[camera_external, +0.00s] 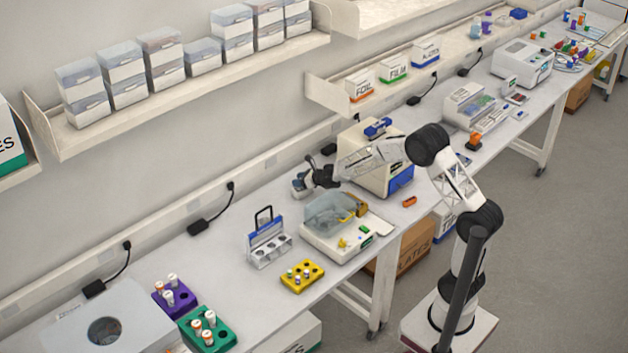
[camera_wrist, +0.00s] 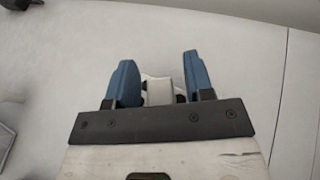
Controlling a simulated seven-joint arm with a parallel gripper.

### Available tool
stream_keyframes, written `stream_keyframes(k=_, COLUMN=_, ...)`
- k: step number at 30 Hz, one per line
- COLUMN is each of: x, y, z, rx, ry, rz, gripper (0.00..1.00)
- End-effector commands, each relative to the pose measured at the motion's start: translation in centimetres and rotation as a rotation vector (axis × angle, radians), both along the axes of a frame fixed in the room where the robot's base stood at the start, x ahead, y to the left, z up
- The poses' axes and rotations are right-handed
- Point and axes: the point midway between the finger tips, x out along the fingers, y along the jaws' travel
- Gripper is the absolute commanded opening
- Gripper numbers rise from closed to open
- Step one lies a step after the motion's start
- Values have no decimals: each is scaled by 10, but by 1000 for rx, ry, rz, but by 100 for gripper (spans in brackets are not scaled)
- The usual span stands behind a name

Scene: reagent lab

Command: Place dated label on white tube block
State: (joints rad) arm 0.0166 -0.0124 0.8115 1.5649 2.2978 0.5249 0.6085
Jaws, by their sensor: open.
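My gripper (camera_external: 309,181) is low over the back of the bench, left of the cream machine. In the wrist view my gripper (camera_wrist: 159,58) shows two blue fingers apart, pointing at the pale bench top. A small white piece (camera_wrist: 160,91) shows between them near the palm; I cannot tell what it is. A white and grey object (camera_external: 299,187) lies at the fingertips in the external view, partly hidden by my gripper. A white block with round holes and a blue panel (camera_external: 268,248) stands left of the balance. I cannot make out a dated label.
A balance with a clear cover (camera_external: 331,215) stands in front of my gripper, and the cream machine (camera_external: 375,160) beside it. Yellow (camera_external: 310,267), purple (camera_external: 186,299) and green (camera_external: 222,338) tube blocks stand toward the near left. A shelf (camera_external: 200,75) hangs above.

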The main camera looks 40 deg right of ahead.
Motion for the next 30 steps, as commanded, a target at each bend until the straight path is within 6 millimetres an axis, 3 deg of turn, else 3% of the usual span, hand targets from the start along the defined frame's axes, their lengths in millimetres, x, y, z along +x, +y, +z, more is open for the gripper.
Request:
stream_keyframes(k=11, x=-17, y=-8, z=9, rx=0, ry=0, rz=-1, gripper=48)
stream_keyframes(k=30, x=-81, y=-35, z=39, rx=1, ry=-1, rz=-1, gripper=48)
